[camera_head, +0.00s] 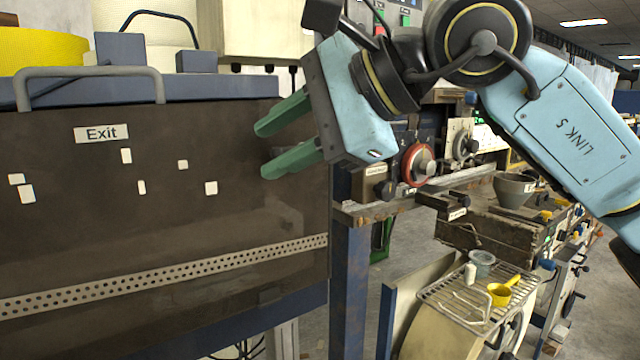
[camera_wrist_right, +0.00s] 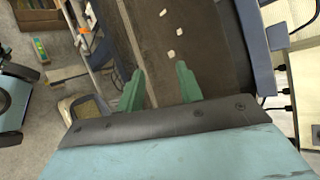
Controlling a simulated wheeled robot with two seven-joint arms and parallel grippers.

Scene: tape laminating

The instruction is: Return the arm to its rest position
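My right arm comes in from the right in the head view. Its gripper (camera_head: 265,148) has green fingers that stand apart with nothing between them. The fingers point left over the right end of the dark conveyor belt (camera_head: 80,220), above its surface. In the right wrist view the two fingers of the right gripper (camera_wrist_right: 160,82) are also spread and empty, with the belt (camera_wrist_right: 215,50) beyond them. Several small white pieces (camera_head: 211,188) lie on the belt, apart from the fingers. My left gripper does not show in the head view.
An Exit sign (camera_head: 101,133) and a grey handle (camera_head: 90,73) are at the belt's far side. A yellow roll (camera_head: 40,48) sits at the back left. A machine with a red-rimmed dial (camera_head: 418,165) and a wire rack (camera_head: 470,300) stand to the right. Floor shows beyond.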

